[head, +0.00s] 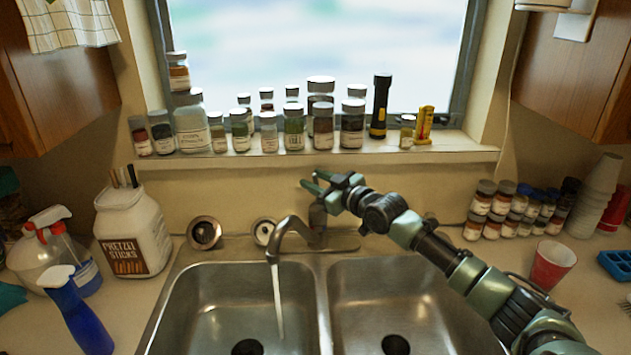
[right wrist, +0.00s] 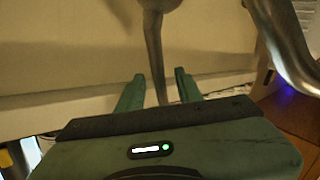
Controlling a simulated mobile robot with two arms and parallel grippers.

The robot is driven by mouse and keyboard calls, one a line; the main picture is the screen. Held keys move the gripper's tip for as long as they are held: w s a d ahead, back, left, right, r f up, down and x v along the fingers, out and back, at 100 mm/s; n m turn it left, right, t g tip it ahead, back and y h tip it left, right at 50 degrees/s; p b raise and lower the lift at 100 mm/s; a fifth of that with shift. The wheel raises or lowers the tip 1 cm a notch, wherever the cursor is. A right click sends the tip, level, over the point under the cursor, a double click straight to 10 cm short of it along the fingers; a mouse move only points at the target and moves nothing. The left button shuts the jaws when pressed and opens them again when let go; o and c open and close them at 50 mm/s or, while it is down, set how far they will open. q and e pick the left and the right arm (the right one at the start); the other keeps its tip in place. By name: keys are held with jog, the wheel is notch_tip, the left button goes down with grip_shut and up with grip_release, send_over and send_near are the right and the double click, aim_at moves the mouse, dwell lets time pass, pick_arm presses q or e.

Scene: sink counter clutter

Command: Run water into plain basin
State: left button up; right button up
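A metal faucet (head: 293,229) stands behind a double sink, its spout turned over the left basin (head: 205,279). A thin stream of water (head: 278,300) runs from it into that basin. The right basin (head: 385,275) has no water falling into it. My right gripper (head: 309,184) is at the top of the faucet, by its handle (head: 318,214). In the right wrist view its fingers (right wrist: 158,88) are apart, with a slim metal part, seemingly the handle (right wrist: 155,55), between them. Whether a finger touches it is unclear. My left gripper is out of view.
Jars and a flashlight (head: 380,105) line the windowsill behind the faucet. A pretzel jar (head: 131,230) and spray bottles (head: 78,313) crowd the left counter. Spice jars (head: 500,210) and a red cup (head: 551,264) stand on the right. My right arm crosses above the right basin.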

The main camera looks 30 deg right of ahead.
jog(key=f+b+v, duration=0.1)
jog(key=b+v, duration=0.1)
jog(key=v, duration=0.5)
jog(key=shift+s+r, duration=0.4)
jog(key=shift+r, duration=0.15)
dwell(6.8)
